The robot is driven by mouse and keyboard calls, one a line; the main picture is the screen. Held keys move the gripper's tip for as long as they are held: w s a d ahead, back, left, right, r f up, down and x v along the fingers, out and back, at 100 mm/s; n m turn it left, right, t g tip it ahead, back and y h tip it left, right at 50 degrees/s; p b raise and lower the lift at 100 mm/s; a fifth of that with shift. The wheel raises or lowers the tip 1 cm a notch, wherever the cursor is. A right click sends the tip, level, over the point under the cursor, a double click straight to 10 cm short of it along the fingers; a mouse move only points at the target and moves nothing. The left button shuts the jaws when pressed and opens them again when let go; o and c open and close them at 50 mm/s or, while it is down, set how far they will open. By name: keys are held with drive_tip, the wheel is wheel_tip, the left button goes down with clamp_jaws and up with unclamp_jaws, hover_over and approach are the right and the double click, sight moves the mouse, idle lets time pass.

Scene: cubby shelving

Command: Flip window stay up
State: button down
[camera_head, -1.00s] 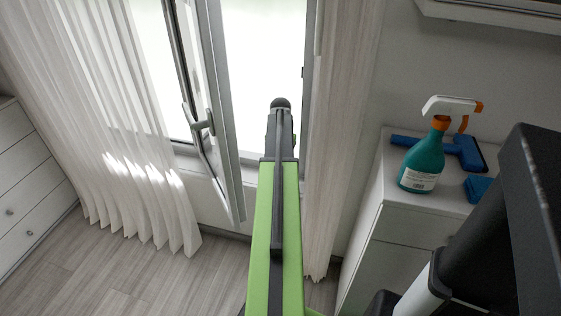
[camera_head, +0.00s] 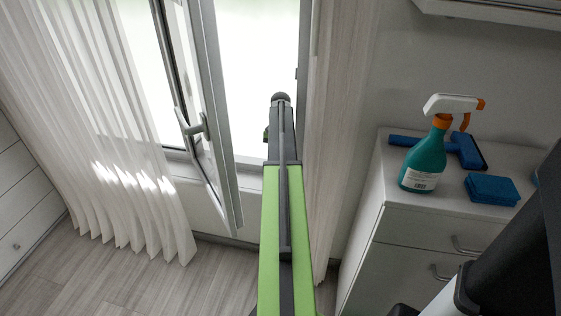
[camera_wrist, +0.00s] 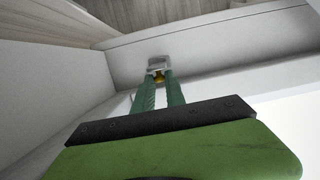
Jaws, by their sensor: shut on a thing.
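The window sash (camera_head: 200,100) stands open in the head view, with its handle (camera_head: 193,128) on the near face. In the wrist view, a small grey metal fitting (camera_wrist: 159,62) with a brass-coloured part (camera_wrist: 159,75), apparently the window stay, sits against the pale frame. My gripper (camera_wrist: 158,88) reaches it with two green fingers, shut on the brass-coloured part between their tips. The fingertips hide part of it, so its exact tilt is unclear. In the head view my arm reaches into the window opening and hides the fitting and fingers.
A white curtain (camera_head: 110,140) hangs left of the sash and another curtain (camera_head: 338,130) hangs right of the opening. A white cabinet (camera_head: 410,225) at the right carries a teal spray bottle (camera_head: 424,165), a blue squeegee (camera_head: 467,150) and a blue sponge (camera_head: 491,189).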

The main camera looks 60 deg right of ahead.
drive_tip(key=shift+w+d, duration=0.1)
drive_tip(key=c, duration=1.4)
unclamp_jaws()
